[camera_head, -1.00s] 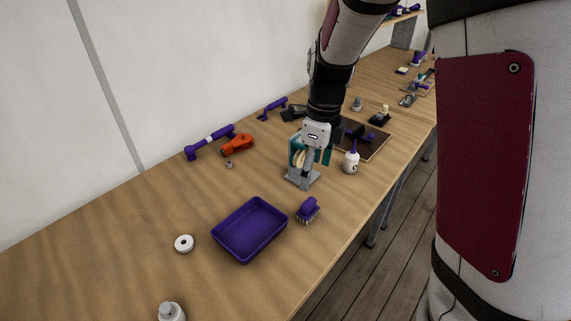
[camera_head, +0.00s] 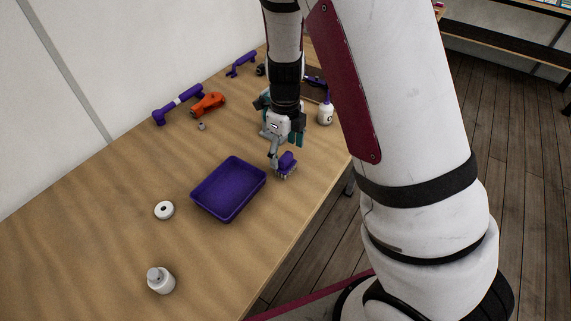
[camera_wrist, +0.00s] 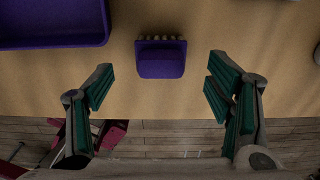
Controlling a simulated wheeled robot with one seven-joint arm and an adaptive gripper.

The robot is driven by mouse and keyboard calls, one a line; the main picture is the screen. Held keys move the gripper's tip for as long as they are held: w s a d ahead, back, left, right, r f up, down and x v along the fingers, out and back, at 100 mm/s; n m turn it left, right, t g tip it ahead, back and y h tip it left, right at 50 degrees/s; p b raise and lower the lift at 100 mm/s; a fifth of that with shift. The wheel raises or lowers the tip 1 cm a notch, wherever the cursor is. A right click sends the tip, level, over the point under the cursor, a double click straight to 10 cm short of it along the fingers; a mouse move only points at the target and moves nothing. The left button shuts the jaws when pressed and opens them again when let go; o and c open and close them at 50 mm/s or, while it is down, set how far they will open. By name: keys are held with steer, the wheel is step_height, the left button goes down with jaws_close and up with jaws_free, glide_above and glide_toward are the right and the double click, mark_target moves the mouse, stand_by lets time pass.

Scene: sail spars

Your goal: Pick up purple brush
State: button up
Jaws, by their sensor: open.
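The purple brush (camera_head: 286,163) lies on the wooden table, close to its front edge and just right of a purple tray. It has a purple body and pale bristles. In the wrist view the brush (camera_wrist: 161,60) sits at the upper middle, centred between my two fingers but beyond their tips. My gripper (camera_wrist: 160,88) is open and empty, with green pads spread wide on either side. In the head view my gripper (camera_head: 274,155) hangs beside the brush and partly hides what is behind it. I cannot tell its exact height above the table.
The purple tray (camera_head: 228,214) stands left of the brush and also shows in the wrist view (camera_wrist: 55,40). A white bottle (camera_head: 326,113) is at the right. A white roll (camera_head: 164,210), a white jar (camera_head: 161,281) and an orange tool (camera_head: 208,104) lie further left. The table's front edge is near.

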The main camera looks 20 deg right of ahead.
mark_target(286, 156)
step_height(286, 156, down, 4)
steer(key=shift+f, duration=0.15)
steer(key=shift+c, duration=0.3)
steer(key=c, duration=1.2)
step_height(286, 156, up, 10)
steer(key=shift+r, duration=0.1)
